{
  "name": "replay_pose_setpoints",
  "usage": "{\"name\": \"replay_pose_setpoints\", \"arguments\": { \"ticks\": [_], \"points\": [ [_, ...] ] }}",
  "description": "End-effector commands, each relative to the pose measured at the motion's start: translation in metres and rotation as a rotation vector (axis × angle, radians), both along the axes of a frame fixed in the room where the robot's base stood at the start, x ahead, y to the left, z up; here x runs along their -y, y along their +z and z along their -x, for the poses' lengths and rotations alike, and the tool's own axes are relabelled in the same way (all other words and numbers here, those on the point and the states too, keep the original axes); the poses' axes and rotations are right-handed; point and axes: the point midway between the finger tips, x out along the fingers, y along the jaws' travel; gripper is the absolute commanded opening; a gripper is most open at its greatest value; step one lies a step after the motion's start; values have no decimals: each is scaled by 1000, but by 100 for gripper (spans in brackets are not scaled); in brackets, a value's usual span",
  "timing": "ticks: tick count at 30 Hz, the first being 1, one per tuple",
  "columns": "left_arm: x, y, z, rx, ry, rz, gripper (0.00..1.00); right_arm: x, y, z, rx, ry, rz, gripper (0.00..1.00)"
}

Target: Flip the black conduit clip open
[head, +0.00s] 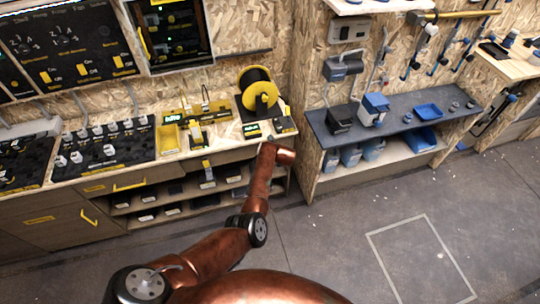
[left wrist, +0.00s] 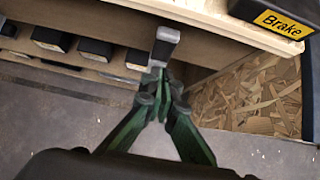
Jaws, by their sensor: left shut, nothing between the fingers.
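My left gripper (left wrist: 160,84) shows in the left wrist view, with green fingers pressed together and nothing between them. Its tips are right below a dark piece with a light grey end face (left wrist: 166,36) at the front edge of the bench. The tips look close to it or touching; I cannot tell which. This piece may be part of the black conduit clip, but I cannot be sure. In the head view my copper-brown left arm reaches the bench front, and its gripper is hidden there. My right gripper is in neither view.
A black block with a yellow "Brake" label (left wrist: 283,22) sits on the bench at right. The lower shelf (head: 165,199) holds several dark boxes. A black spool with yellow (head: 259,92) stands on the bench. A dark-topped side bench (head: 400,118) stands right. Floor is open.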

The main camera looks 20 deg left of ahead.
Motion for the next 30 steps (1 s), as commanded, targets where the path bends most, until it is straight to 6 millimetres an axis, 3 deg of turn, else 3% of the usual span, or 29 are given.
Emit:
{"name": "replay_pose_setpoints", "arguments": {
  "ticks": [8,20,29,30],
  "points": [
    [-1,15,0,2,2,-1,0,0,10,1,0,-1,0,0],
    [0,14,2,1,2,0,0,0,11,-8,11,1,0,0],
    [32,24,24,1,-5,3,0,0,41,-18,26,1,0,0],
    [29,39,21,9,-2,0,0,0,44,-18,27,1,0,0]
  ]
}}
